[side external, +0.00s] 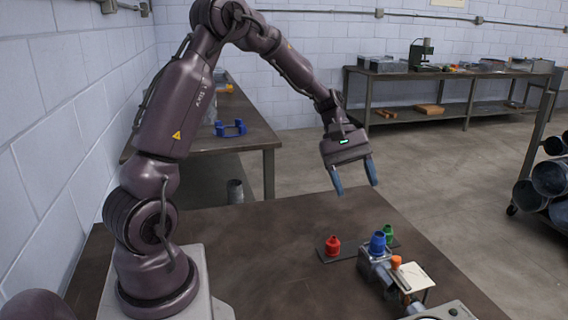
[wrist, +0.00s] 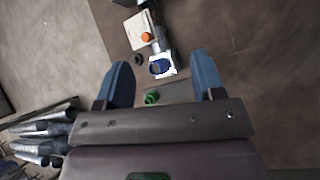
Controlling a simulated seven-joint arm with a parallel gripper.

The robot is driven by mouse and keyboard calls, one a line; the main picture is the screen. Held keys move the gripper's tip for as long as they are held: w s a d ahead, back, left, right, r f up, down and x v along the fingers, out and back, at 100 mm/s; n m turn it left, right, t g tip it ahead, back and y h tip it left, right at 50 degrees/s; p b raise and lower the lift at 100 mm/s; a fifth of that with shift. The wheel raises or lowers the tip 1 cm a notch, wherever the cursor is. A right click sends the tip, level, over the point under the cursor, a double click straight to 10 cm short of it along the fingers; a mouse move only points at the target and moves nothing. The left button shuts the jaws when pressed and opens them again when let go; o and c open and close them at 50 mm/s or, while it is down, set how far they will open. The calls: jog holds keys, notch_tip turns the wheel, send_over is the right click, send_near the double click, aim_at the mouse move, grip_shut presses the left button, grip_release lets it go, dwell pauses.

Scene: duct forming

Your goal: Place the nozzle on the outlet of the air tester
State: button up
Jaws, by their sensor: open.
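A blue nozzle (side external: 377,242) stands upright at the near-tray end of the grey air tester (side external: 379,272). In the wrist view the blue nozzle (wrist: 159,67) shows from above as a ring against a pale block of the tester. It looks to be on the tester's outlet, but I cannot tell how well it is seated. A red nozzle (side external: 333,246) and a green nozzle (side external: 388,234) stand on a dark strip (side external: 352,251) behind it. My gripper (side external: 355,187) is open and empty, raised well above the nozzles, fingers pointing down.
An orange knob (side external: 396,262) and a cream plate (side external: 412,277) are by the tester, with a round gauge-like device (side external: 446,311) at the table's front. The brown table (side external: 270,270) is bare to the left. A cart with metal ducts (side external: 550,178) stands at the right.

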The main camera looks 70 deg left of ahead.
jog(key=s+d+r+m+t+y, duration=0.2)
jog(key=s+d+r+m+y, duration=0.1)
jog(key=s+d+r+m, duration=0.2)
jog(key=s+d+r+m+t+y, duration=0.2)
jog(key=s+d+r+m+y, duration=0.2)
jog(key=s+m, duration=0.5)
jog(key=s+d+r, duration=0.1)
jog(key=s+r, duration=0.1)
jog(key=s, duration=0.2)
jog(key=shift+s+m+y, duration=0.3)
